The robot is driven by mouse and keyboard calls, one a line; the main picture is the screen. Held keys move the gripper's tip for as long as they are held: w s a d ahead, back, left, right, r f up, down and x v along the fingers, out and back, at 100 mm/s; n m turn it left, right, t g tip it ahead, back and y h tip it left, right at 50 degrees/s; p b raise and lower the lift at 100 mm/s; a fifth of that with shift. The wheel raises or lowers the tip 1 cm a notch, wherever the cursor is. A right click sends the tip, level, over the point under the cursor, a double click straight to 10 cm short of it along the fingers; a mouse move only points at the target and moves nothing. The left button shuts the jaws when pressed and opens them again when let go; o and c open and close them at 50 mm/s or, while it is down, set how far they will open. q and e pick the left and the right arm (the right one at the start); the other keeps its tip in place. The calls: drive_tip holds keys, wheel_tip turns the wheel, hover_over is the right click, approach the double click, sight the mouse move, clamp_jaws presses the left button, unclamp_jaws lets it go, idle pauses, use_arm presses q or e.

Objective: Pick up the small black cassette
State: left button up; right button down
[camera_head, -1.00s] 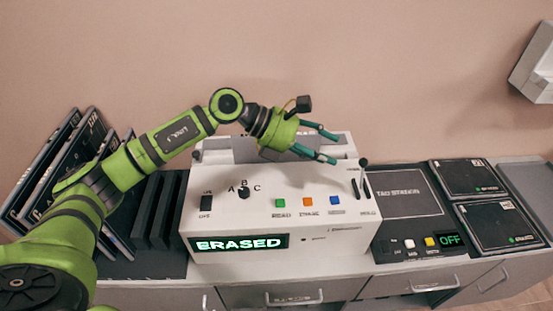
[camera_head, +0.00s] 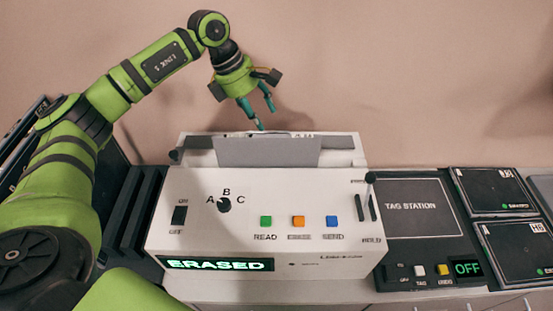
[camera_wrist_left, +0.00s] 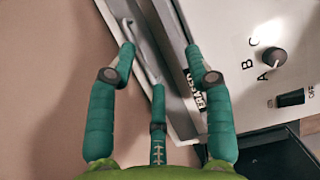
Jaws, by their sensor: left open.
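My left gripper (camera_head: 265,117) is open and empty, with its fingers pointing down just above the back of the white machine (camera_head: 290,182). I cannot tell whether this edge is the small black cassette. Two flat black cassettes with white labels lie at the right, one behind (camera_head: 490,190) and one in front (camera_head: 515,245). My right gripper is not in view.
The machine front has an ERASED display (camera_head: 216,264), a knob (camera_head: 224,204) and coloured buttons. A tag station (camera_head: 412,208) with an OFF display stands to its right. Dark upright slabs (camera_head: 146,212) stand at its left, partly behind my arm. The wall is close behind.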

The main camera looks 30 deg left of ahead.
sight(272, 148)
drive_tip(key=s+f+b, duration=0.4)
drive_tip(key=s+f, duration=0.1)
use_arm(q)
drive_tip(key=p+x, duration=0.1)
drive_tip(key=x, duration=0.1)
drive_tip(key=s+p+x, duration=0.1)
drive_tip(key=x, duration=0.2)
drive_tip(key=p+x, duration=0.1)
drive_tip(key=x, duration=0.2)
drive_tip(key=shift+s+a+f+p, duration=0.25)
drive_tip(key=shift+s+p, duration=0.05)
drive_tip(key=shift+s, duration=0.05)
drive_tip(key=shift+p+x, duration=0.45)
drive_tip(key=shift+x, duration=0.75)
drive_tip(key=shift+d+f, duration=0.15)
drive_tip(key=shift+f, duration=0.15)
drive_tip(key=shift+w+f, duration=0.1)
drive_tip(key=shift+f, duration=0.05)
drive_tip(key=shift+c, duration=0.8)
clamp_jaws()
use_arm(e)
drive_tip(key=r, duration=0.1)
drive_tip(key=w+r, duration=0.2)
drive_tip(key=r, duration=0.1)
